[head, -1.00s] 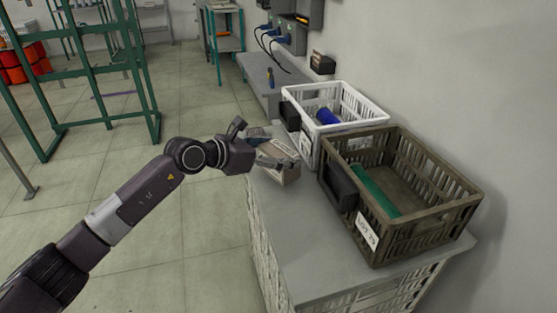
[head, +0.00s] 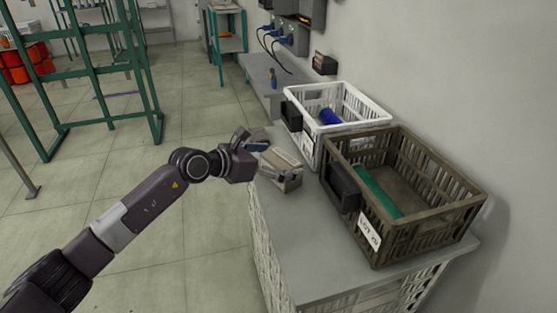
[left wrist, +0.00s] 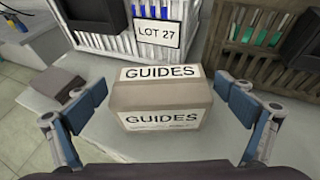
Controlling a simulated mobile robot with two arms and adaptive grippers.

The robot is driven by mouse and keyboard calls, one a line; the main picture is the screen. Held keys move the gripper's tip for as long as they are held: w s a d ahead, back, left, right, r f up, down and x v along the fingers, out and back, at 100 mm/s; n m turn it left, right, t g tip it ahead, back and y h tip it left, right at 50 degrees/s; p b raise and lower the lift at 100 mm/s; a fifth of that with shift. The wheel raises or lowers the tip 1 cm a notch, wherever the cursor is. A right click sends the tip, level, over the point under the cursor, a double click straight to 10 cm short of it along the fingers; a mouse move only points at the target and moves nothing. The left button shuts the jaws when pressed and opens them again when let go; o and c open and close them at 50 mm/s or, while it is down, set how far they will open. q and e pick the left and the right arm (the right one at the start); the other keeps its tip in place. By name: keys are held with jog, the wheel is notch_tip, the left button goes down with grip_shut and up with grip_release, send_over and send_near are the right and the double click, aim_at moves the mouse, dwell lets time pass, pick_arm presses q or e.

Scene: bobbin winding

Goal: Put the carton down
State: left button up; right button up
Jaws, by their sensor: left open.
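The carton (head: 281,171) is a small brown box resting on the grey counter top (head: 318,225), in front of the two crates. In the left wrist view the carton (left wrist: 160,99) stands upright, with "GUIDES" labels on its top and front. My left gripper (head: 256,146) is at the carton's left side in the head view. In the left wrist view my left gripper (left wrist: 160,118) is open, one finger on each side of the carton, with a gap on both sides. My right gripper is not in view.
A white crate (head: 318,153) holding a blue item and a dark brown crate (head: 412,236) holding a green item stand behind the carton, against the wall. A flat grey-brown piece (left wrist: 72,90) lies left of the carton. The counter's front right part is bare.

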aim_at(278, 159)
pick_arm(q)
jog(key=shift+r, duration=0.15)
jog(key=shift+s+a+r, duration=0.1)
jog(key=shift+a, duration=0.2)
jog(key=v, duration=0.5)
jog(key=shift+a+p, duration=0.1)
jog(key=shift+p, duration=0.2)
jog(key=v, duration=0.6)
jog(key=shift+s, duration=0.25)
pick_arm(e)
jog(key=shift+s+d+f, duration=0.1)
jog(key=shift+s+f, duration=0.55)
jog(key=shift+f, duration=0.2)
